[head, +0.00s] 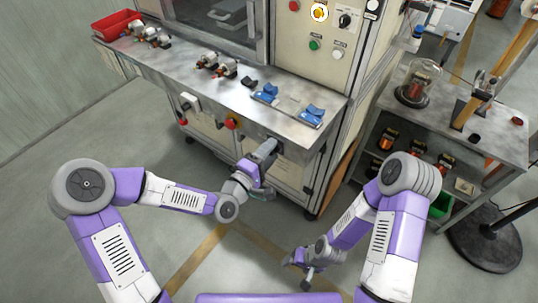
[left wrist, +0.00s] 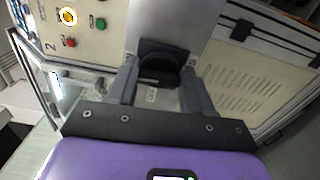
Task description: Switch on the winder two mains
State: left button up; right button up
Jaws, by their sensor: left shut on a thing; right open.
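The winder (head: 330,55) with the numeral 2 on its panel stands at the top of the head view; its panel (left wrist: 85,40) also shows in the left wrist view. My left gripper (head: 267,150) is at the front of the cabinet, below the metal worktop's edge. In the left wrist view its fingers (left wrist: 160,76) are shut on a black rotary knob (left wrist: 160,55) in front of a pale grey plate. Whether the knob stands at on or off cannot be told. In the head view the knob is hidden by the gripper. My right gripper (head: 306,279) is open and empty, low over the floor.
The worktop (head: 185,75) carries a red bin (head: 117,24), several armatures and blue fixtures (head: 312,115). A red knob (head: 233,122) is on the cabinet front, left of my left gripper. A metal cart (head: 470,120) with a glass dome stands at right. Floor at left is clear.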

pick_arm(q)
jog(key=shift+m, duration=0.4)
jog(key=o, duration=1)
jog(key=shift+o, duration=0.2)
